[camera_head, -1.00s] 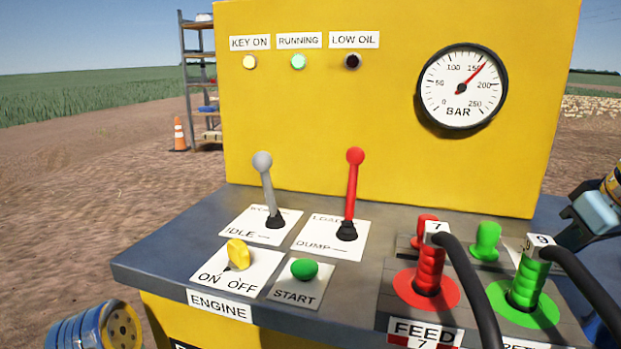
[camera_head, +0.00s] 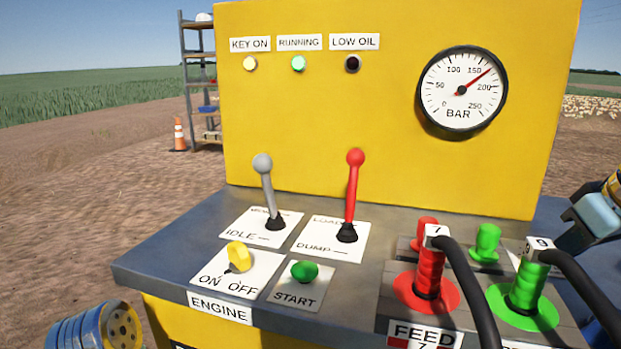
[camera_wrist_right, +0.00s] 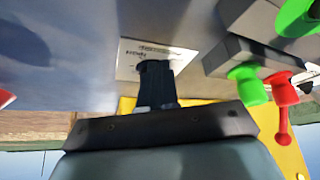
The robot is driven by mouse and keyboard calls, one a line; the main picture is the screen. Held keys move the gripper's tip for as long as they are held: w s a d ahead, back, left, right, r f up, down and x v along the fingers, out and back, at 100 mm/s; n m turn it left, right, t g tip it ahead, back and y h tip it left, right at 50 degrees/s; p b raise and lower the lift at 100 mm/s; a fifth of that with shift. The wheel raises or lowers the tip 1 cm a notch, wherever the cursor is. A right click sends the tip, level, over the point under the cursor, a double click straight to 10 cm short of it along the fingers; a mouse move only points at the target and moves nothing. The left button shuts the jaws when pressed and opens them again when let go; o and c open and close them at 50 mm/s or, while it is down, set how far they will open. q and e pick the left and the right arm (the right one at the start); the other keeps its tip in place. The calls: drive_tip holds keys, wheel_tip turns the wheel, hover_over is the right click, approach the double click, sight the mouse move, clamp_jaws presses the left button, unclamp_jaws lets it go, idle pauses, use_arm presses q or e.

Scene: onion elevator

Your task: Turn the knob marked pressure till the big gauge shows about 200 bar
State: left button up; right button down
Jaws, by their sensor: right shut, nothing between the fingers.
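The big gauge (camera_head: 462,90) is at the upper right of the yellow panel in the head view. Its red needle points between 150 and 200 bar, at roughly 170. My right gripper (camera_wrist_right: 155,72) is shut, with its dark fingers against or just in front of a white label plate (camera_wrist_right: 133,62) in the right wrist view. The lettering there is too blurred to read. The pressure knob itself is not visible; the fingers may hide it. In the head view only part of my right arm shows at the right edge. My left gripper is not in view.
The grey lever (camera_head: 267,190) and red lever (camera_head: 352,195) stand on the console. The yellow ON/OFF key (camera_head: 238,256) and green START button (camera_head: 304,271) sit in front. Red feed coupling (camera_head: 429,280) and green coupling (camera_head: 525,287) carry black hoses near the right side.

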wheel_tip(320, 180, up, 6)
drive_tip(key=p, duration=0.4)
drive_tip(key=shift+f+p, duration=0.15)
drive_tip(key=shift+p, duration=0.2)
drive_tip(key=f+m+g+h, duration=0.1)
drive_tip(key=m, duration=0.3)
drive_tip(key=w+a+f+m+g+h, duration=0.1)
drive_tip(key=m, duration=0.3)
drive_tip(key=w+f+m+g+h+b, duration=0.1)
drive_tip(key=f+m, duration=0.1)
drive_tip(key=m, duration=0.2)
drive_tip(key=shift+a+g, duration=0.4)
drive_tip(key=shift+b+x, duration=0.5)
drive_tip(key=shift+x, duration=0.4)
drive_tip(key=shift+s+a, duration=0.1)
drive_tip(key=shift+a, duration=0.1)
